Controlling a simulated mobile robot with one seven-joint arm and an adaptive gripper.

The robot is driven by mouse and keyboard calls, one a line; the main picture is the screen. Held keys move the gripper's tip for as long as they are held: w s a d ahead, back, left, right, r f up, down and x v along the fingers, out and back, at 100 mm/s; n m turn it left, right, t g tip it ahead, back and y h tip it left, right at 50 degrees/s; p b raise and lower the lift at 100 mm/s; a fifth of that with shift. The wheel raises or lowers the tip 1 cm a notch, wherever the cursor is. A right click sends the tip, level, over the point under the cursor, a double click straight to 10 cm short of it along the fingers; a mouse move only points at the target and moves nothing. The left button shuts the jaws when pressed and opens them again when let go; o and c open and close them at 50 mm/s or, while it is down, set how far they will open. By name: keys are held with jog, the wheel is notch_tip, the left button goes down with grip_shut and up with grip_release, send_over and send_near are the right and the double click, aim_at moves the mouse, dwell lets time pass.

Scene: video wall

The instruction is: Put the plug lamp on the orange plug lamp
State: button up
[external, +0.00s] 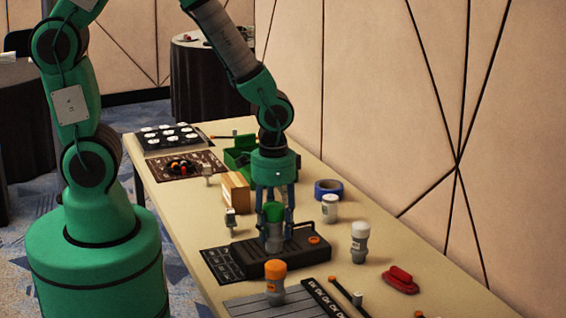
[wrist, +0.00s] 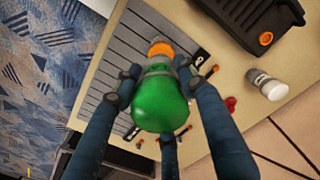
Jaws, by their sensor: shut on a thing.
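My gripper (external: 275,215) is shut on a plug lamp with a green dome (external: 274,211) and a grey body. The green dome also shows large between the fingers in the wrist view (wrist: 159,104). In the external view, the held lamp is seen against the black case. The orange plug lamp (external: 275,268) stands upright on the table at the grey slatted panel, nearer the camera.
The black case (external: 272,262) lies behind the orange lamp. White-topped lamps (external: 359,243) and (external: 329,208) stand to the right, near blue tape (external: 328,189) and a red object (external: 400,281). A wooden block (external: 236,191) and green box (external: 238,155) are farther back.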

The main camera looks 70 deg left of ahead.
aim_at(275, 204)
jog(key=shift+w+f+b, duration=0.15)
jog(key=shift+f+b, duration=0.3)
jog(key=shift+f, duration=1.35)
jog(key=shift+f, duration=0.1)
jog(key=o, duration=1.2)
jog(key=shift+o, duration=0.2)
notch_tip(275, 204, up, 12)
jog(key=shift+r+p, duration=0.1)
jog(key=shift+p, duration=1.1)
